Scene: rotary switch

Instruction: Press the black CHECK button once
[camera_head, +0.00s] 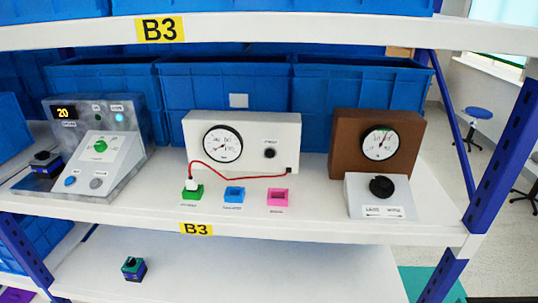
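A small round black button (270,153) sits on the right half of the front of a white gauge box (245,118). A short label above the button is too small to read surely. The box has a round dial (223,144) on its left and stands upright on the middle shelf. A red cable (240,177) runs from its lower right corner to a white plug (192,184) at a green socket block (192,193). Nothing covers the button. Neither of my grippers is in view.
A blue block (234,194) and a pink block (277,198) stand before the box. A grey control panel (100,148) is at left. A brown gauge box (377,120) and a black knob (381,187) are at right. The upper shelf (290,32) overhangs; blue bins (225,85) stand behind.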

